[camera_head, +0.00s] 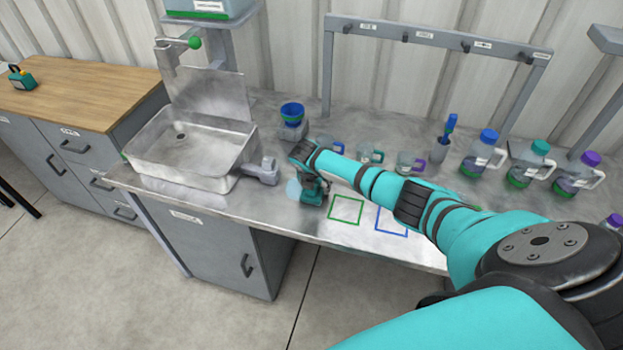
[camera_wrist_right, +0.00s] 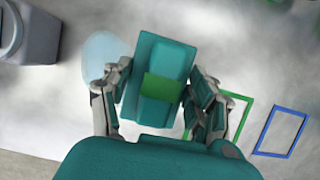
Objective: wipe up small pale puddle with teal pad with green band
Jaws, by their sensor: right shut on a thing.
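The small pale puddle (camera_head: 293,187) lies on the metal worktop near its front edge, between the sink and the green outlined square. In the right wrist view the puddle (camera_wrist_right: 101,57) shows as a light blue patch left of the pad. The teal pad with green band (camera_wrist_right: 164,80) is between the fingers of my right gripper (camera_wrist_right: 158,100), which is shut on it. In the head view my right gripper (camera_head: 312,192) points down just right of the puddle and partly covers it. I cannot tell whether the pad touches the worktop. My left gripper is not in view.
A metal sink (camera_head: 190,148) stands to the left. A green outlined square (camera_head: 346,210) and a blue one (camera_head: 391,222) are marked right of the gripper.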

